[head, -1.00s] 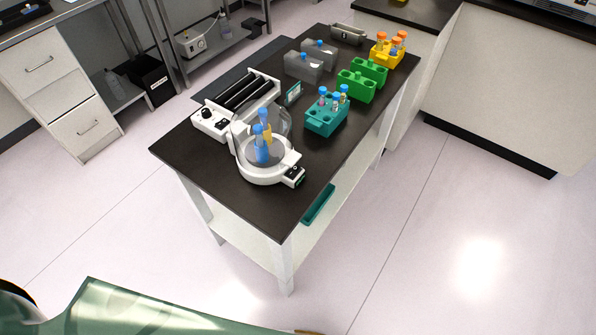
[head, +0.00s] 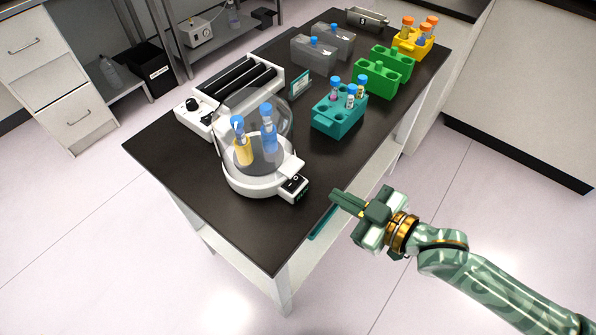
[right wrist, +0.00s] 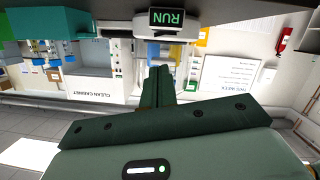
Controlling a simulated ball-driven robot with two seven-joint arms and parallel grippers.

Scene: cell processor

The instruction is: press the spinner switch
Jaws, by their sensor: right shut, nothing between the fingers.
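The spinner (head: 243,187) is a white round device near the front of the dark table, with a clear dome and a blue and a yellow tube in it. Its switch (head: 294,182) is a small black rocker on a box at the spinner's front right. In the right wrist view a dark panel with green RUN lettering (right wrist: 167,18), upside down, shows at the top, beyond the fingertips. My right gripper (head: 335,194) is shut and empty, to the right of the switch and apart from it, pointing left. It also shows in the right wrist view (right wrist: 161,72). My left gripper is out of view.
A teal rack (head: 338,122) with tubes stands behind the switch, with green racks (head: 384,75) and a yellow rack (head: 412,45) farther back. A white roller device (head: 190,110) stands behind the spinner. The table's front right corner (head: 270,235) is bare.

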